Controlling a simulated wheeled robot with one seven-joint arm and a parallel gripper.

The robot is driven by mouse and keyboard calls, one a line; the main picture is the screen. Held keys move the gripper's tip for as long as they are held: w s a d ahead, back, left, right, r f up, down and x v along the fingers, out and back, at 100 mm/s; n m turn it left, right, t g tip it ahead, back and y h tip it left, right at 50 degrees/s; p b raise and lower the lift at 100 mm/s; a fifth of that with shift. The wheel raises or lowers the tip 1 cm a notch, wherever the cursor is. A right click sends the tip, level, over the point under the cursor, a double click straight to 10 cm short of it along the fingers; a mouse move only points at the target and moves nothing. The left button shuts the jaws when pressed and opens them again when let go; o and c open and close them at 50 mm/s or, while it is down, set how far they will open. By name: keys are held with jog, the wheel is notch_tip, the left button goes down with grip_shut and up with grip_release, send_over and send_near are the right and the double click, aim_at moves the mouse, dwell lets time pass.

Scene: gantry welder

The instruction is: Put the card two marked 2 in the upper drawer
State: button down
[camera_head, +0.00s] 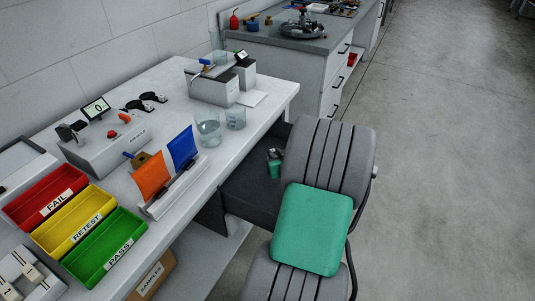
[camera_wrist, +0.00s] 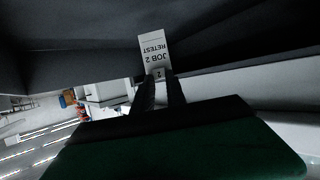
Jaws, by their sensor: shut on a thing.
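In the wrist view, a white card (camera_wrist: 153,48) with the upside-down words "JOB 2" and "RETEST" and a small 2 stands between the fingertips of my gripper (camera_wrist: 159,80). The gripper is shut on the card's lower end. Dark surfaces lie behind and around the card; I cannot tell whether it touches them. In the head view, the card and fingertips cannot be made out, with my grey and green arm at the table's right side. A grey cabinet (camera_head: 306,82) at the back has drawers with black handles. I cannot tell which drawer is the upper one meant.
The white table (camera_head: 182,85) holds red FAIL (camera_head: 22,204), yellow RETEST (camera_head: 65,216) and green PASS (camera_head: 87,262) trays. Orange (camera_head: 151,177) and blue (camera_head: 181,148) sheets stand in a rack, near two clear beakers (camera_head: 208,128). The floor (camera_head: 450,170) at right is open.

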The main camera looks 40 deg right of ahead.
jog(key=f, duration=0.3)
jog(key=shift+w+d+f, duration=0.1)
jog(key=shift+w, duration=0.15)
jog(key=w, duration=0.1)
jog(key=w+d, duration=0.1)
jog(key=shift+w+d, duration=0.1)
jog(key=shift+w, duration=0.2)
jog(key=w, duration=0.1)
jog(key=w+d, duration=0.2)
jog(key=w, duration=0.1)
jog(key=shift+w+f, duration=0.1)
jog(key=shift+f, duration=0.4)
jog(key=shift+f+b, duration=0.1)
jog(key=shift+b, duration=0.2)
jog(key=shift+f, duration=0.15)
jog(key=c, duration=1.3)
grip_release()
jog(key=shift+c, duration=0.2)
